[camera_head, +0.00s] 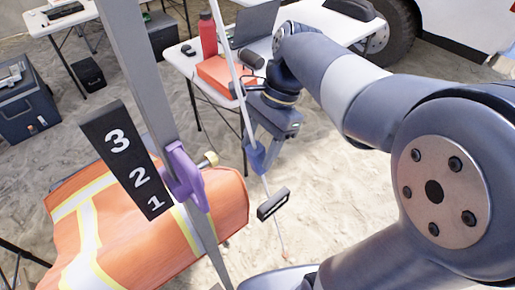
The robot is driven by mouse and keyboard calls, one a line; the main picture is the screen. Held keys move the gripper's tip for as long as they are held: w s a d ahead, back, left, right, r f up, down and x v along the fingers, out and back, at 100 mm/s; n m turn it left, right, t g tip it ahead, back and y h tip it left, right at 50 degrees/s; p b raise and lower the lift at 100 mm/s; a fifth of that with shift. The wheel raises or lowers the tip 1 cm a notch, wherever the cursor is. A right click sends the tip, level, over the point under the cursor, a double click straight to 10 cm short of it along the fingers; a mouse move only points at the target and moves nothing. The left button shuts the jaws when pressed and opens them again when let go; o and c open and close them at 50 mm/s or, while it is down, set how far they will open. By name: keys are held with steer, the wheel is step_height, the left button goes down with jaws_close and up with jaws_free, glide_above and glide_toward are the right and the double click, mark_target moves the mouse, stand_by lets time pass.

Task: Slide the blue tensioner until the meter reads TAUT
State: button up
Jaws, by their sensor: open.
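The blue tensioner (257,157) sits on a thin, pale slanting line (234,70) near the middle of the view. My gripper (264,136) is open just above and beside the tensioner. I cannot tell whether the fingers touch it or surround it. A small black box with a pale edge (272,204) is below the tensioner and may be the meter. No reading shows on it from here.
A grey post (142,62) with a purple clamp (184,178) and a black 3-2-1 plate (126,160) stands left of the line. An orange, yellow-striped bundle (150,225) lies behind it. A white table (195,62) with a red bottle (208,36) and laptop (255,24) stands behind my gripper.

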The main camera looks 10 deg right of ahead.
mark_target(259, 157)
steer(key=v, duration=0.9)
steer(key=shift+r, duration=0.2)
steer(key=x, duration=1.1)
steer(key=shift+d+f+b, duration=0.1)
steer(key=shift+f+b, duration=0.3)
steer(key=shift+w+d+f+b, duration=0.2)
steer(key=shift+f+b, duration=0.6)
steer(key=shift+b, duration=0.25)
steer(key=shift+r, duration=0.15)
